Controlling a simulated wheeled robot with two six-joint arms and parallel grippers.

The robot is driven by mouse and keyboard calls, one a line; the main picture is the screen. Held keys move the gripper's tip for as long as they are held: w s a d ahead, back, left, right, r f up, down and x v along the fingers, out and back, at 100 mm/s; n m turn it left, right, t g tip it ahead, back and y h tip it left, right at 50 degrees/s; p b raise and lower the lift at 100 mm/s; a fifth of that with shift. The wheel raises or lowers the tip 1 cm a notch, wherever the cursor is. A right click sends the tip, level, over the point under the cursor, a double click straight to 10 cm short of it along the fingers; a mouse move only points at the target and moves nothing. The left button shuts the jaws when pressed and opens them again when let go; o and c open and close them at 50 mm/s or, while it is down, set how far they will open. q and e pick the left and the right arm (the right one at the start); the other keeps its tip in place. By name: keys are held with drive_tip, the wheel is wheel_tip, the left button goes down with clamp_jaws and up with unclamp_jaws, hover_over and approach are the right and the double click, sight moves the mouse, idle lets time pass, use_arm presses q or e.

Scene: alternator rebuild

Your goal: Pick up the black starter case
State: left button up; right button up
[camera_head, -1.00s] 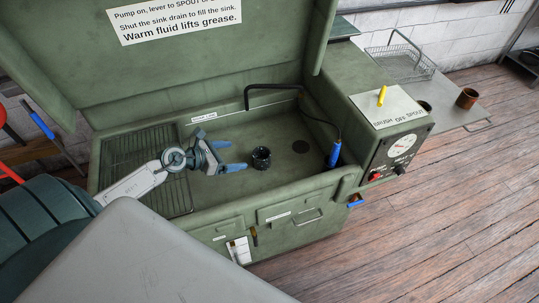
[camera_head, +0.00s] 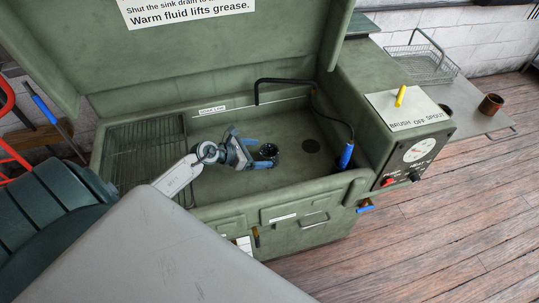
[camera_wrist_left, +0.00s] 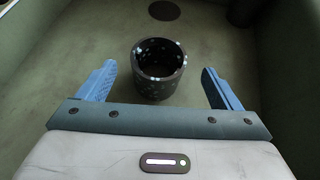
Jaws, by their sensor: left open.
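The black starter case (camera_wrist_left: 158,86) is a short hollow dark cylinder with pale specks, standing upright on the sink floor. In the head view the case (camera_head: 268,150) is partly hidden by my left gripper (camera_head: 262,155). In the left wrist view my left gripper (camera_wrist_left: 160,88) is open, with one blue finger on each side of the case. A gap shows between the case and each finger. My right gripper is not in view.
The green sink (camera_head: 230,185) has walls around the case and a dark drain (camera_head: 311,146) to its right. A wire rack (camera_head: 140,150) lies at the left. A black spout (camera_head: 285,82) and a blue-handled brush (camera_head: 346,156) are at the back and right.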

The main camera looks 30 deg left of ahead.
sight(276, 152)
use_arm(q)
drive_tip(key=shift+w+d, duration=0.15)
drive_tip(key=shift+w, duration=0.2)
drive_tip(key=p+x, duration=0.1)
drive_tip(key=x, duration=0.2)
drive_tip(key=shift+w+p, duration=0.15)
drive_tip(key=shift+p, duration=0.2)
drive_tip(key=shift+w+d+f, duration=0.2)
drive_tip(key=shift+w+f, duration=0.15)
